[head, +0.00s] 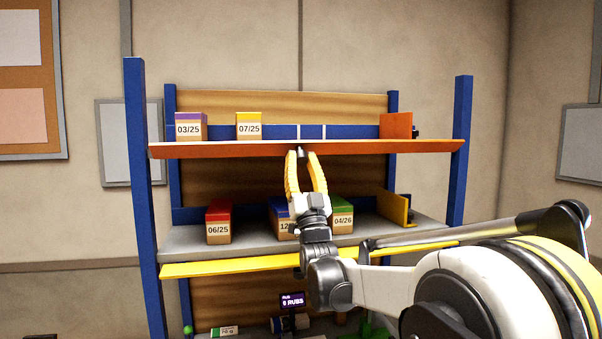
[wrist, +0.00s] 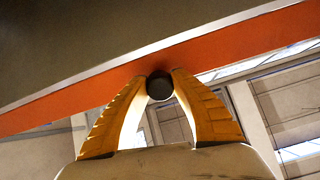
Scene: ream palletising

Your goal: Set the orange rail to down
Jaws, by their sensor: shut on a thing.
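The orange rail (head: 220,151) runs along the front edge of the upper shelf, as a long strip from post to post. In the wrist view the orange rail (wrist: 235,45) crosses above my fingertips. My gripper (head: 301,154) reaches up to the middle of the rail from the front. Its yellow fingers also show in the wrist view (wrist: 159,82), closed on a dark round knob (wrist: 160,86) at the rail's lower side. The fingers partly hide the knob, and the rail's exact tilt is hard to tell.
A yellow rail (head: 220,267) lies along the lower shelf (head: 190,241), behind my arm. Boxes marked 03/25 (head: 190,128) and 07/25 (head: 249,128) stand on the upper shelf. Several boxes stand on the lower one. Blue posts (head: 140,180) flank the shelves.

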